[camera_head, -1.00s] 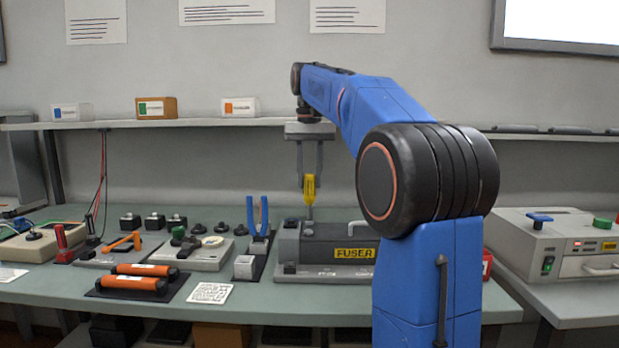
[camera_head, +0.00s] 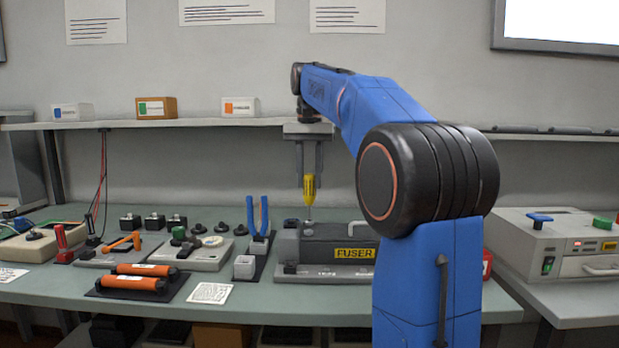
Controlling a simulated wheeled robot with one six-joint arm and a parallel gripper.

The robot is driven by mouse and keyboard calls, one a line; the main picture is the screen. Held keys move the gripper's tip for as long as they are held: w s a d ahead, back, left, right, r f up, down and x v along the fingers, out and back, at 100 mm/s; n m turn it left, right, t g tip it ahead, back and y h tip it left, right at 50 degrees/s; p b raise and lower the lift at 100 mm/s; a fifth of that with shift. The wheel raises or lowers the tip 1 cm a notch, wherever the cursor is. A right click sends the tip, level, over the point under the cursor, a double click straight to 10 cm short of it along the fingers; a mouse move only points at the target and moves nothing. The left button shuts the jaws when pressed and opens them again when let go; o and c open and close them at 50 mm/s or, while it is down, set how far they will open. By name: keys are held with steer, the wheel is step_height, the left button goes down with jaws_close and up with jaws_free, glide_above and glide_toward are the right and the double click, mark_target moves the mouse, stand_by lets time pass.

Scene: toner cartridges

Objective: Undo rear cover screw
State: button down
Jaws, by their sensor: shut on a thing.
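My gripper (camera_head: 309,172) is shut on a screwdriver with a yellow handle (camera_head: 309,187). The screwdriver hangs upright with its shaft (camera_head: 309,213) pointing down. Its tip is at the top of the dark grey fuser unit (camera_head: 290,245), near the left part of the unit. I cannot tell whether the tip touches a screw, as the screw is too small to make out. The fuser unit carries a yellow FUSER label (camera_head: 354,253). My own arm hides the area to its right.
Blue-handled pliers (camera_head: 257,216) stand upright just left of the fuser. Orange rollers (camera_head: 142,277) lie on a dark mat at the front left. A shelf (camera_head: 205,123) runs behind the gripper. A grey machine (camera_head: 560,245) stands at the right.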

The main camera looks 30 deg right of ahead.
steer(key=shift+f, duration=0.45)
stand_by(0.6)
steer(key=n, duration=0.5)
steer(key=shift+n, duration=1)
steer(key=n, duration=0.7)
